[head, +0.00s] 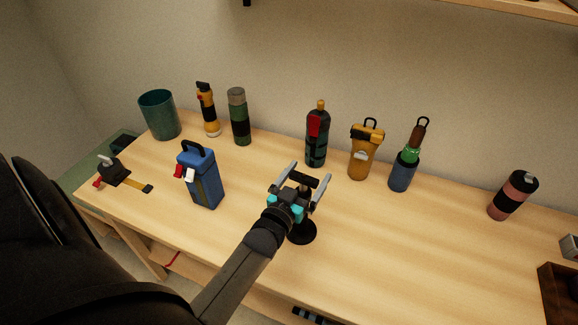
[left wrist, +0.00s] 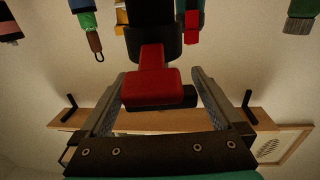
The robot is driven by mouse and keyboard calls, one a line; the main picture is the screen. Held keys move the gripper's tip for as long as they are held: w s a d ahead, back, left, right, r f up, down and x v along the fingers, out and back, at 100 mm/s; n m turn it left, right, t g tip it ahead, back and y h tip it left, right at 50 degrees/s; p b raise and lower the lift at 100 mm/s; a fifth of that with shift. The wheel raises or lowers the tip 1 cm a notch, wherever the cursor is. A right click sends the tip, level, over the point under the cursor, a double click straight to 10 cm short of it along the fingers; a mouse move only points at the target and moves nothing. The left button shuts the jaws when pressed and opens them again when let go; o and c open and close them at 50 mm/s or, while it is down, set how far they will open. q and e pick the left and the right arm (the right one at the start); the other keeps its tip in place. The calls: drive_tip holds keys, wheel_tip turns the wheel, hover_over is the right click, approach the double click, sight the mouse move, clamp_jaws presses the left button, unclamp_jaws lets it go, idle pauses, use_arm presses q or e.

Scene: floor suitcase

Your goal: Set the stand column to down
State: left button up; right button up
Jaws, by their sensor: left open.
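The stand has a round black base (head: 302,232) on the front middle of the bench; my left gripper covers most of its column. A short black bar, seemingly the stand's top (head: 304,180), shows between the fingers. In the left wrist view, a thick black upright part (left wrist: 153,42) carries a red block (left wrist: 150,88) with a dark end. My left gripper (head: 309,172) is open, with its fingers on either side of the red block in the left wrist view (left wrist: 160,75). I cannot tell whether they touch it. My right gripper is not in view.
A blue lidded container (head: 205,190) stands left of the stand. A dark bottle with a red part (head: 316,140), a yellow container (head: 364,160) and a blue-green bottle (head: 403,172) stand behind. A pink-black bottle (head: 510,198) is at right.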

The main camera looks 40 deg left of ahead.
use_arm(q)
drive_tip(key=s+d, duration=0.2)
drive_tip(key=s, duration=1.2)
drive_tip(key=shift+w, duration=0.1)
drive_tip(key=d+f+m+g+h, duration=0.2)
drive_tip(key=d+f+g, duration=0.1)
drive_tip(key=d+g, duration=0.35)
drive_tip(key=s+d+m+g, duration=0.2)
drive_tip(key=s+d+g, duration=0.1)
drive_tip(key=s+g, duration=0.65)
drive_tip(key=s+f+b, duration=0.2)
drive_tip(key=f, duration=1.1)
drive_tip(key=s+f+b, duration=0.2)
drive_tip(key=f, duration=1.2)
drive_tip(key=s+a+f+b, duration=0.2)
drive_tip(key=s+f+b, duration=0.2)
drive_tip(key=s+f, duration=1.1)
drive_tip(key=shift+s+a+f+g+h, duration=0.15)
drive_tip(key=shift+a+f+g+h, duration=0.2)
drive_tip(key=shift+f, duration=0.45)
